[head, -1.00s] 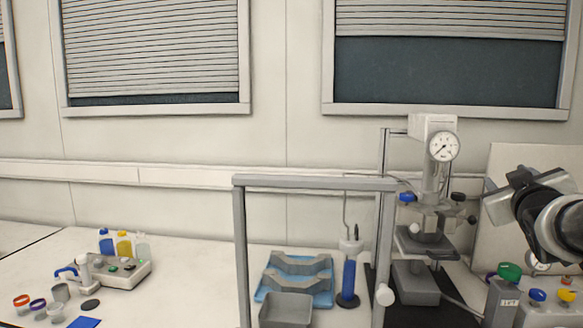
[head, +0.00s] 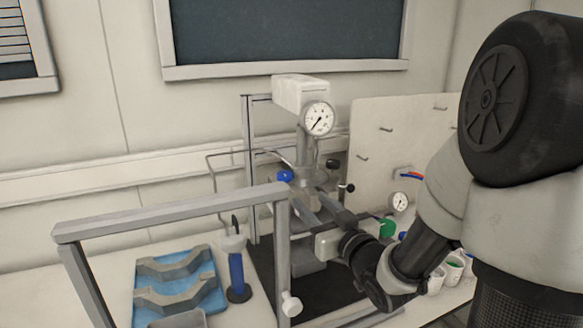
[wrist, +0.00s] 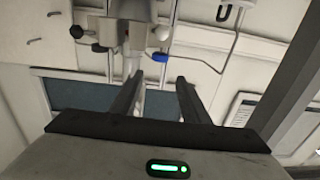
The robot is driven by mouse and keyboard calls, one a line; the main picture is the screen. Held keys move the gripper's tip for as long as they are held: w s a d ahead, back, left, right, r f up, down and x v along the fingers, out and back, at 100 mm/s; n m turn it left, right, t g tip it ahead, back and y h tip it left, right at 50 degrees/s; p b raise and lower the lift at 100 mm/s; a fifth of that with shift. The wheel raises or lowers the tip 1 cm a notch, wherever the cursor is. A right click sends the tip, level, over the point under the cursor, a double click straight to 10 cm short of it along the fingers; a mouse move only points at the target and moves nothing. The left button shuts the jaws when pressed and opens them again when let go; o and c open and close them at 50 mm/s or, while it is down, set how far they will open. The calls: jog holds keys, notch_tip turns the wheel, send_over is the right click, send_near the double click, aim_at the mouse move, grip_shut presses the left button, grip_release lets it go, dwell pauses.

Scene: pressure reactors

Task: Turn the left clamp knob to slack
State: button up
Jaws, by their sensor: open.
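The reactor (head: 308,150) stands on a dark mat with a pressure gauge (head: 319,118) near its top. A blue clamp knob (head: 285,176) sticks out on its left side; a blue knob also shows in the wrist view (wrist: 158,48). Dark knobs (head: 333,163) and (head: 350,188) are on its right side. My gripper (head: 312,200) is open and empty, in front of and just below the clamp level, to the right of the blue knob. In the wrist view its fingers (wrist: 160,78) are apart, with the blue knob beyond their tips. My arm hides part of the reactor's lower right.
A grey frame (head: 180,212) stands at the left front, its upright close to my gripper. A blue tray (head: 205,303) with grey cradles and a blue-handled tool (head: 236,270) are at left. A panel (head: 375,130) stands behind at right.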

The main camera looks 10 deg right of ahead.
aim_at(289, 178)
jog(key=p+x, duration=0.1)
jog(key=x, duration=1.6)
jog(key=shift+s+f, duration=0.1)
jog(key=c, duration=0.8)
jog(key=shift+y, duration=0.3)
jog(key=shift+n+g+y, duration=0.4)
jog(key=shift+n+y, duration=0.4)
jog(key=shift+y, duration=0.1)
jog(key=o, duration=0.8)
jog(key=shift+s, duration=0.1)
